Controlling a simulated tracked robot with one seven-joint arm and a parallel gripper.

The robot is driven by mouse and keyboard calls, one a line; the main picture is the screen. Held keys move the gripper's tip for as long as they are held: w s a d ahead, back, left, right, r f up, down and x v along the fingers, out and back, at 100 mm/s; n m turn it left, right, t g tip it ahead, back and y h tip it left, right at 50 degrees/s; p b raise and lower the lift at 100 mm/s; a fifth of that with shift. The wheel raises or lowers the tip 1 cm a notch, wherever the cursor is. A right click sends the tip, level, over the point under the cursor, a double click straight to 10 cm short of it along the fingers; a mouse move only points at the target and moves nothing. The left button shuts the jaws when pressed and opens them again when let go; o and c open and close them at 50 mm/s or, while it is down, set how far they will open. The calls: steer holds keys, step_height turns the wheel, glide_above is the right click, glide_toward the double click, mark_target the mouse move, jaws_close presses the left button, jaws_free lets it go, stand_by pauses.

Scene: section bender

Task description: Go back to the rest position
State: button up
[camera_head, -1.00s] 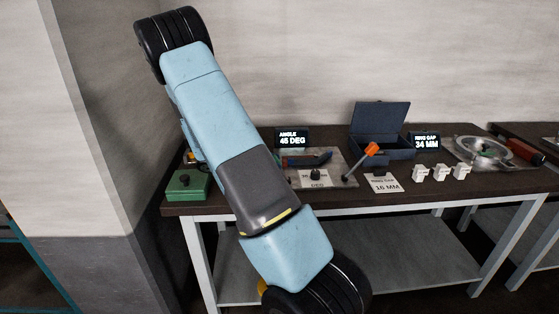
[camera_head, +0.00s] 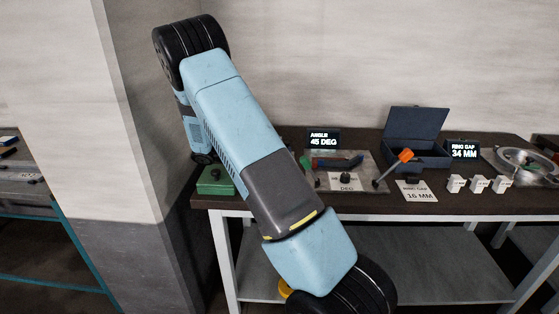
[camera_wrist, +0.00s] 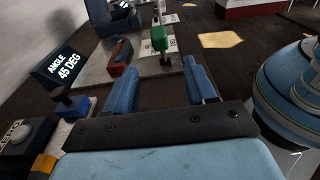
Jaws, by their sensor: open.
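My gripper (camera_wrist: 160,86) is open in the wrist view, with two blue fingers apart and nothing held between them. It is above the bench, and a green-topped part (camera_wrist: 160,40) on the light plate shows ahead of the fingertips. In the head view my blue and grey arm crosses the picture from upper left to lower middle, and my gripper is not visible there.
The dark bench (camera_head: 462,205) holds a green box (camera_head: 215,181), an angle display (camera_head: 323,139) reading 45 DEG, an orange-handled lever (camera_head: 404,156), an open blue case (camera_head: 415,124), a ring gap display (camera_head: 464,150) reading 34 MM and white blocks (camera_head: 478,184). A wall corner (camera_head: 140,150) stands left.

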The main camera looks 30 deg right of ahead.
steer(key=shift+v, duration=0.8)
steer(key=shift+a, duration=0.1)
steer(key=s+a+r+m+t+y, duration=0.4)
steer(key=s+r, duration=0.3)
steer(key=s, duration=0.3)
steer(key=s+a+r+m+t+y, duration=0.3)
steer(key=s+r+t+y, duration=0.2)
steer(key=s, duration=0.5)
steer(key=s+a+r+m+t+y, duration=0.4)
steer(key=s+r+t+y, duration=0.1)
steer(key=s+r, duration=0.4)
steer(key=shift+s+a+m, duration=0.3)
steer(key=shift+s+a, duration=0.05)
steer(key=shift+s, duration=0.45)
